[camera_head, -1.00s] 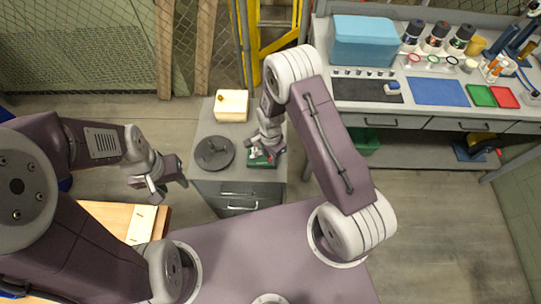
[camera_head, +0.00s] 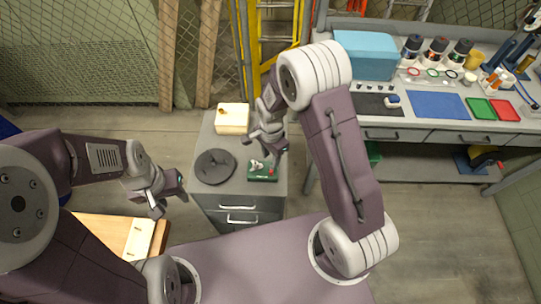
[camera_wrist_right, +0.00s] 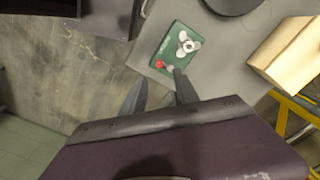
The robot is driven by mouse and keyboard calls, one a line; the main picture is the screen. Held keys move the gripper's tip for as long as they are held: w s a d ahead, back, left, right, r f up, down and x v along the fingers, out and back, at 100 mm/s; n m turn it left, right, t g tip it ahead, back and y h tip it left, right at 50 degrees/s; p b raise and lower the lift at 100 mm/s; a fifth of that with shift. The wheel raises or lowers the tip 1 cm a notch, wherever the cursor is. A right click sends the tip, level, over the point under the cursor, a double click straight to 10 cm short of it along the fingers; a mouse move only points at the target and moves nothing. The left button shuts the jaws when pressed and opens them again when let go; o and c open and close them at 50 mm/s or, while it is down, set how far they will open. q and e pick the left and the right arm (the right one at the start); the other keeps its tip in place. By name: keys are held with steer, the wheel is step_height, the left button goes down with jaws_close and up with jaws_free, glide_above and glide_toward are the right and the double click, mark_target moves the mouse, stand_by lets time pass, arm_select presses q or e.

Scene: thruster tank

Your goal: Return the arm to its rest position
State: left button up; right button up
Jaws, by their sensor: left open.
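My right arm reaches over the grey cabinet (camera_head: 213,138) in the head view. Its gripper (camera_head: 278,157) hangs above the far edge of a small green box (camera_head: 265,173) with a light propeller-like part on it. In the right wrist view the right gripper (camera_wrist_right: 158,77) has its two dark fingers apart with nothing between them. The green box (camera_wrist_right: 170,42) lies beyond the fingertips, with a red knob (camera_wrist_right: 159,64) and a three-bladed light part (camera_wrist_right: 186,44) on top. My left gripper (camera_head: 170,205) is open and empty, left of the cabinet.
A dark round disc (camera_head: 214,167) and a cream block (camera_head: 232,118) sit on the cabinet. A workbench at right carries a blue bin (camera_head: 365,55), a blue mat (camera_head: 438,104) and several containers. A yellow ladder (camera_head: 254,50) stands behind. Floor right of the cabinet is clear.

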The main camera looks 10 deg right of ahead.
steer(key=d+r+t, duration=0.2)
steer(key=d+r, duration=0.1)
steer(key=r, duration=0.6)
steer(key=s+d+r+n, duration=0.1)
steer(key=s+d+n, duration=0.2)
steer(key=s+n, duration=0.9)
steer(key=shift+s+r+g, duration=0.3)
steer(key=shift+g, duration=0.1)
stand_by(1.8)
